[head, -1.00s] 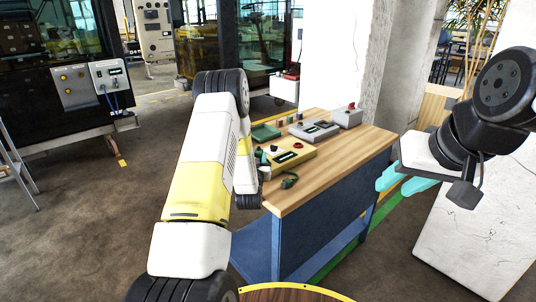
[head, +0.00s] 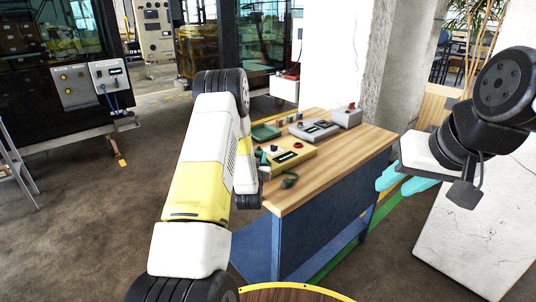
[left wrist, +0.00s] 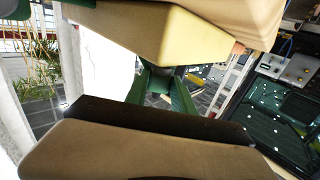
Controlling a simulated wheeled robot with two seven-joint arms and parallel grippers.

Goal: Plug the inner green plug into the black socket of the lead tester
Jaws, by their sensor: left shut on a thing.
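The lead tester (head: 296,161) is a yellow box with a red button and a dark display, on the near left part of the wooden trolley top. A small dark round part (head: 274,149) on its far left may be the black socket. My left gripper (head: 263,158) is at the tester's left side, mostly hidden by my own arm. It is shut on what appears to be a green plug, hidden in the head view. In the left wrist view green parts (left wrist: 160,92) show in the middle. A dark green plug-like piece (head: 290,181) lies near the trolley edge. My right gripper (head: 405,183) is open and empty, right of the trolley.
The trolley top (head: 335,160) is bare at the front right. A green box (head: 265,132), a grey instrument (head: 315,130) and a grey box with a red top (head: 347,117) stand farther back. A white pillar (head: 335,60) rises behind.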

